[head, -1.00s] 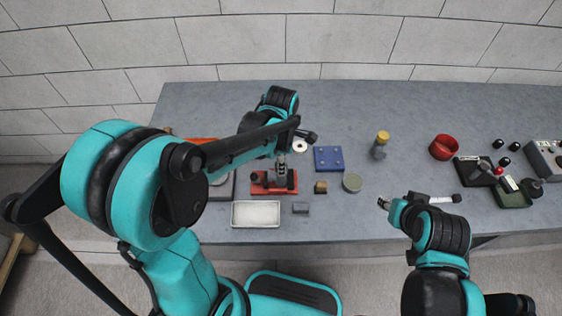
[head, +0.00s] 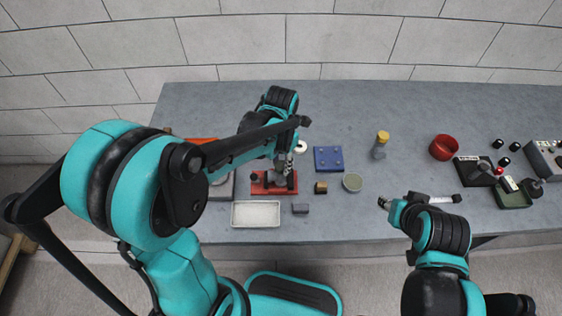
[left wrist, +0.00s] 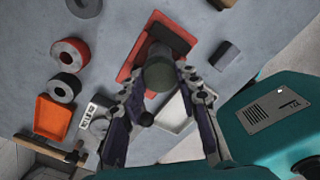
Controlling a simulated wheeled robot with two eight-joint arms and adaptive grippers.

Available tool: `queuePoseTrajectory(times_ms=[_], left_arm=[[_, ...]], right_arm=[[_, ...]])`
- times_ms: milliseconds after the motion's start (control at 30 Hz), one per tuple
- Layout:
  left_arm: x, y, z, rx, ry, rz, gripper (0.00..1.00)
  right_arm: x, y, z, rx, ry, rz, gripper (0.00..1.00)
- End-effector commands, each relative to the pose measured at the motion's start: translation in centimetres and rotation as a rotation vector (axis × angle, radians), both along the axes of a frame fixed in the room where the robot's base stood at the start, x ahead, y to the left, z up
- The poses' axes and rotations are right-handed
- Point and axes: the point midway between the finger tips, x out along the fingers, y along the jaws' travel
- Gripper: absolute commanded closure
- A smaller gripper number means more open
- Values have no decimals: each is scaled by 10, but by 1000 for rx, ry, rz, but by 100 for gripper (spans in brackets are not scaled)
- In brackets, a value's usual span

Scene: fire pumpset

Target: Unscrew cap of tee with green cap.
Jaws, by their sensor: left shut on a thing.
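A red fixture (head: 286,189) stands on the bench with the grey tee (head: 268,181) upright in it, partly hidden by my left gripper (head: 283,166). In the left wrist view, a dull dark-green round cap (left wrist: 159,75) lies between the fingertips, above the red fixture (left wrist: 172,32). My left gripper (left wrist: 160,84) comes down from above and is shut on this cap, one finger on each side. My right gripper (head: 384,203) is over the front of the bench, right of the fixture and apart from it. Its fingers are too small to read.
A white tray (head: 256,214) and a grey block (head: 300,208) lie in front of the fixture. A brass block (head: 321,188), a pale green disc (head: 352,182), a blue block (head: 328,159) and a yellow-topped fitting (head: 381,145) are to its right. The back of the bench is clear.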

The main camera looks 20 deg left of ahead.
Motion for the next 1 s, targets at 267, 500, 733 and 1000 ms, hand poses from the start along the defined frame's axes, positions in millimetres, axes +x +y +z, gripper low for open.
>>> queuePoseTrajectory(times_ms=[267, 500, 733, 1000], left_arm=[[0, 0, 0, 0, 0, 2, 53], [0, 0, 0, 0, 0, 0, 53], [0, 0, 0, 0, 0, -232, 53], [0, 0, 0, 0, 0, -458, 53]], right_arm=[[0, 0, 0, 0, 0, 0, 60], [0, 0, 0, 0, 0, 0, 60], [0, 0, 0, 0, 0, 0, 60], [0, 0, 0, 0, 0, 0, 60]])
